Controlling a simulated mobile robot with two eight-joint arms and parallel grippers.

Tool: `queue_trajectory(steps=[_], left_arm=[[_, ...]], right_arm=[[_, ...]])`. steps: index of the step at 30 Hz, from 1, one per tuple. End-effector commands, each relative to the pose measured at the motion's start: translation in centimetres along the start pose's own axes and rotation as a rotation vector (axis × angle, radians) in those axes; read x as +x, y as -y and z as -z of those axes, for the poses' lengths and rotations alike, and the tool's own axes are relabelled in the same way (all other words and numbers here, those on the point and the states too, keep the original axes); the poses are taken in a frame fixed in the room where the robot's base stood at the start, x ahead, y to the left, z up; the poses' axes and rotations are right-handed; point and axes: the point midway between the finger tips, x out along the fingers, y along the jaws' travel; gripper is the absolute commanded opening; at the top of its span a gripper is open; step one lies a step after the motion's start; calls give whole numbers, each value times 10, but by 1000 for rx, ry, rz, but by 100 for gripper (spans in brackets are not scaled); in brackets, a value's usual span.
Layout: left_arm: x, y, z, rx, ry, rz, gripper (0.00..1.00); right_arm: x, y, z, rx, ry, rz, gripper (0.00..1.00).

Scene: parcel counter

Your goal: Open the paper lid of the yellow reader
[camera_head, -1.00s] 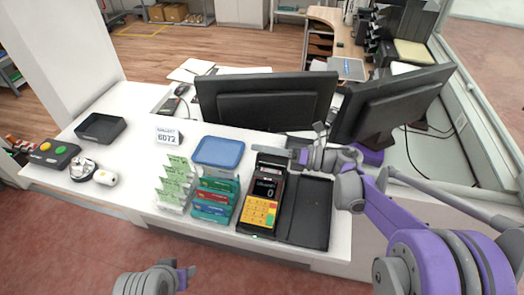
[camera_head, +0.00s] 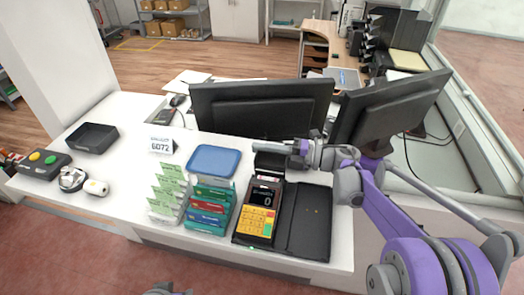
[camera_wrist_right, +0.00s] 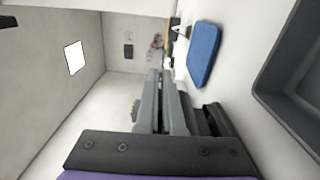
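The yellow reader (camera_head: 257,222), dark with a yellow keypad and a screen reading 0, lies near the counter's front edge in the head view. Its black paper lid (camera_head: 270,164) is at the far end and looks tilted up. My right gripper (camera_head: 256,148) reaches in from the right, with its fingers pointing left just above and behind the lid. In the right wrist view, its fingers (camera_wrist_right: 163,100) lie close together with nothing visible between them. Whether they touch the lid is unclear. My left gripper (camera_head: 167,291) barely shows at the bottom edge; its fingers are cut off.
A black tray (camera_head: 322,222) lies right of the reader. Card racks (camera_head: 209,212) and a blue tray (camera_head: 214,160) stand to its left; the blue tray also shows in the wrist view (camera_wrist_right: 203,52). Two monitors (camera_head: 265,108) stand close behind my right gripper.

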Motion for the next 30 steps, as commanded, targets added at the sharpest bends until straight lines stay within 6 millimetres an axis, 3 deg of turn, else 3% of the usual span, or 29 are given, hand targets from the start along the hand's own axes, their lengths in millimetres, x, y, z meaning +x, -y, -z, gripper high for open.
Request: queue_trajectory(steps=[20, 21, 25, 30], left_arm=[[2, 0, -2, 0, 1, 0, 50], [2, 0, -2, 0, 1, 0, 50], [2, 0, -2, 0, 1, 0, 50], [2, 0, -2, 0, 1, 0, 50]], right_arm=[[0, 2, -2, 59, -1, 0, 0], [0, 2, -2, 58, -1, 0, 12], [0, 2, -2, 58, -1, 0, 35], [0, 2, -2, 58, -1, 0, 35]])
